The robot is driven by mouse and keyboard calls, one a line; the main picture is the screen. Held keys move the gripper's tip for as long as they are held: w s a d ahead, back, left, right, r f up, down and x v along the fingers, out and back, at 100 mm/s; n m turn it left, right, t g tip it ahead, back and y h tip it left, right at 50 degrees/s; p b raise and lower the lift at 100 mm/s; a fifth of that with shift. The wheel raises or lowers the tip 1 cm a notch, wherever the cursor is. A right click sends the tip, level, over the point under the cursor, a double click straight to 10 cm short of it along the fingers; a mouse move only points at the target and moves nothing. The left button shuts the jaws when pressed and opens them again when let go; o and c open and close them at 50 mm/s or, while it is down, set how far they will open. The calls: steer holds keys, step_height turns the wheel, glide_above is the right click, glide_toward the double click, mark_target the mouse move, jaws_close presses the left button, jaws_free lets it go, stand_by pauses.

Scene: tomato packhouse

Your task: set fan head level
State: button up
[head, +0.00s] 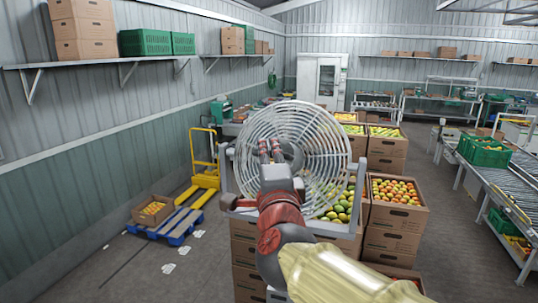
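The fan head, a round pale wire guard (325,140), fills the middle of the head view. A grey U-shaped bracket (228,182) holds it from below and at the sides. The fan's grey hub shows behind my fingers. Its exact tilt is hard to tell from this angle. My wrist hides the lower middle of the fan and bracket.
Stacked cartons of tomatoes and mangoes (398,212) stand behind and right of the fan. A yellow pallet truck (204,165) and blue pallet (170,226) are at left. A roller conveyor (495,178) runs along the right. Floor between cartons and conveyor is clear.

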jaws_close()
stand_by(0.6)
